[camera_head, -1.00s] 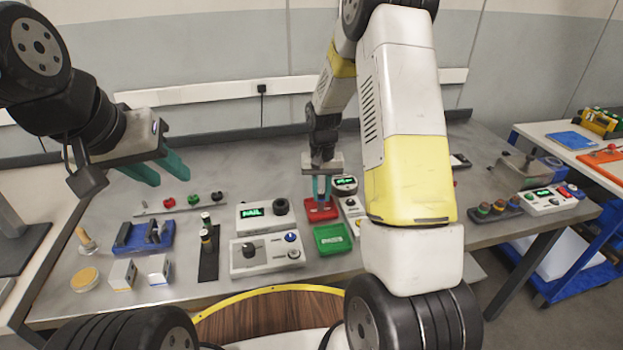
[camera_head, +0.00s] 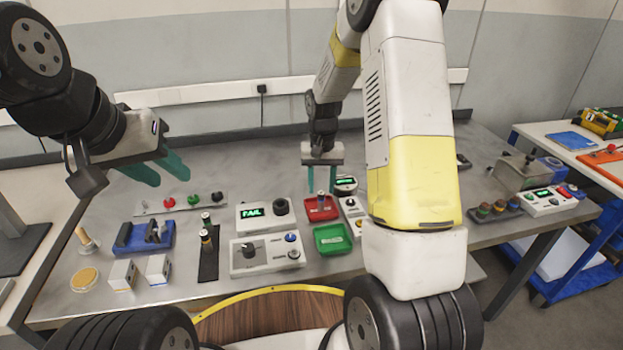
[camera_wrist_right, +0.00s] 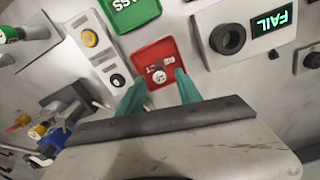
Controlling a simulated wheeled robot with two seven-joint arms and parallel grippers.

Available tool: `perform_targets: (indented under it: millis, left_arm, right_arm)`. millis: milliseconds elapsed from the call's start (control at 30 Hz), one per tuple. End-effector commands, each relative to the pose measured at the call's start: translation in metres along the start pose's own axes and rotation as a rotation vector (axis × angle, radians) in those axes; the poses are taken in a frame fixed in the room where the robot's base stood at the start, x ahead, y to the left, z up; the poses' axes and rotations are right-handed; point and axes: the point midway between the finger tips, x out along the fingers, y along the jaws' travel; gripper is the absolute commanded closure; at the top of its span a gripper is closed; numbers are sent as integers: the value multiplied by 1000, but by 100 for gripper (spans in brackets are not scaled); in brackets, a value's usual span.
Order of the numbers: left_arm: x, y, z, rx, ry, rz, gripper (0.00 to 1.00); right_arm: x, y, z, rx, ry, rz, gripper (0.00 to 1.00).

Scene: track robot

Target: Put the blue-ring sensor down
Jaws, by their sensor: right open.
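The sensor (camera_head: 321,197) stands in the red tray (camera_head: 314,214). In the right wrist view the sensor (camera_wrist_right: 158,73) shows from above, with a dark bluish-purple band, inside the red tray (camera_wrist_right: 146,53). My right gripper (camera_head: 321,186) is open just above the tray, its teal fingers apart on either side of the sensor and clear of it. In the right wrist view its fingertips (camera_wrist_right: 159,82) frame the near side of the tray. My left gripper (camera_head: 168,178) is open and empty above the left part of the bench.
A green tray (camera_head: 331,239) lies in front of the red one. A tester with a green FAIL display (camera_head: 252,212) and a knob box (camera_head: 266,254) stand to the left. A white button box (camera_head: 353,212) stands close on the right. A black strip (camera_head: 209,262) holds other sensors.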

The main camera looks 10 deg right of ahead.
Motion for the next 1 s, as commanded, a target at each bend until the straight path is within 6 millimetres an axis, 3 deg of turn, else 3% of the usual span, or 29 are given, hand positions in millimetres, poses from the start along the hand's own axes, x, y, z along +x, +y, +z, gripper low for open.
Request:
perform_targets:
  millis: [100,300,633,767,900,1000]
  left_arm:
    - [0,0,0,0,0,0,64]
    - [0,0,0,0,0,0,64]
    - [0,0,0,0,0,0,64]
    - [0,0,0,0,0,0,64]
    - [0,0,0,0,0,0,64]
    - [0,0,0,0,0,0,64]
  right_arm:
    - [-29,0,-1,0,6,-2,59]
    - [-68,0,-1,0,4,-1,59]
    - [-109,1,10,-9,27,-18,59]
    - [-152,4,38,-33,98,-62,59]
    - [-200,8,86,-73,200,-118,59]
    - [-225,11,124,-105,274,-153,59]
